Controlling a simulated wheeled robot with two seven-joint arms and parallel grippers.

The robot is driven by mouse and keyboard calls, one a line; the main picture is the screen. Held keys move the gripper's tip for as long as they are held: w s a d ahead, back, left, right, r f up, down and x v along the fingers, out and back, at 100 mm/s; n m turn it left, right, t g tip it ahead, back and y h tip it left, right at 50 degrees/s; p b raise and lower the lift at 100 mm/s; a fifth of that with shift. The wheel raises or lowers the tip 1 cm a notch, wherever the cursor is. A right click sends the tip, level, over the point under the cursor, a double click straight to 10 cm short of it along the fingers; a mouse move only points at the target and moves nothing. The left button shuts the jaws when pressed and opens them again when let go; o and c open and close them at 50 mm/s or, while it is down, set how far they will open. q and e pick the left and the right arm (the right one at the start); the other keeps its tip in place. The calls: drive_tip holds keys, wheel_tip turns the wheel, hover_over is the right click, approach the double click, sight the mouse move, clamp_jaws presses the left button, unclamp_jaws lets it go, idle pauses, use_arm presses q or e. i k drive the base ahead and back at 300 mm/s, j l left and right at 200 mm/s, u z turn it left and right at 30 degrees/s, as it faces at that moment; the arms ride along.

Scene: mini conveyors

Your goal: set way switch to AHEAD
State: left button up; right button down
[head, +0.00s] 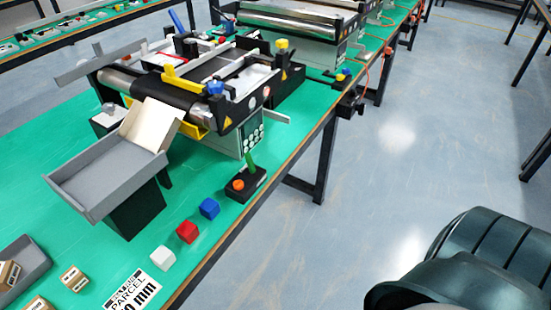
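No label reading AHEAD is legible, so I cannot tell for sure which part is the way switch. A small black box (247,186) with a green lever (248,161) and an orange knob (238,184) sits near the table's front edge, right of the cubes. The lever stands up from the box and leans slightly. The mini conveyor (165,95) behind it has a black belt, yellow and blue fittings and a white panel of round buttons (252,135) on its side. Neither gripper is in view. A dark, rounded part of my own body fills the lower right.
A grey tray (85,190) on a black stand is at the conveyor's near end. White (163,258), red (187,231) and blue (209,208) cubes line the front edge of the green table (45,140). Small boxes (74,278) lie lower left. The floor (430,130) at right is clear.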

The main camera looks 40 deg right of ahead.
sight(249, 158)
drive_tip(key=l+z, duration=0.2)
drive_tip(key=z, duration=0.15)
drive_tip(key=i+l+z, duration=0.15)
drive_tip(key=z, duration=0.25)
